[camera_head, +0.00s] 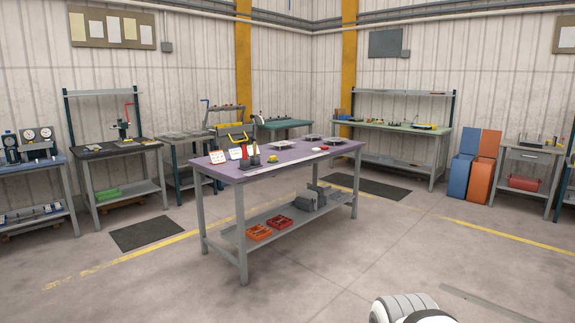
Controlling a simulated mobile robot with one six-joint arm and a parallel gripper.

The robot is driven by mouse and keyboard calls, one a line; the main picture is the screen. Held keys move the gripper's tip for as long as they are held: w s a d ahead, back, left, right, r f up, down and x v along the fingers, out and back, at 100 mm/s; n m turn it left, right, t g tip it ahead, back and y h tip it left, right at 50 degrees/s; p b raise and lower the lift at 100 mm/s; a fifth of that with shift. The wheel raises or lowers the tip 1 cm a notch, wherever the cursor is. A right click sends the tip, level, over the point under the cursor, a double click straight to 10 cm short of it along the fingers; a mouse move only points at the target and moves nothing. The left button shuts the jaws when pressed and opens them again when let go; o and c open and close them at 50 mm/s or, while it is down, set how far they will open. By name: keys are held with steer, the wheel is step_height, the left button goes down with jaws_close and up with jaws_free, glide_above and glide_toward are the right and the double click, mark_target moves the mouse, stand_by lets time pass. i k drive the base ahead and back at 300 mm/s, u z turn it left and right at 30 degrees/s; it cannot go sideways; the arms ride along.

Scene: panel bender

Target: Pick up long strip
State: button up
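A long, thin pale strip (300,160) seems to run along the top of the purple-topped table (220,170) in the middle of the room. It is too small to tell it clearly from the other items there. A long, flat grey strip (484,303) also shows on the floor at the lower right, and I cannot tell whether it is a loose part. My gripper is not in view. Only a rounded white and grey part of my own body shows at the bottom edge, well apart from the table.
Workbenches line the walls. Dark mats (146,232) lie on the floor. The floor before the table is clear.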

mark_target(260, 171)
steer(key=u, duration=1.85)
steer(key=i, duration=2.65)
steer(key=z, duration=2.9)
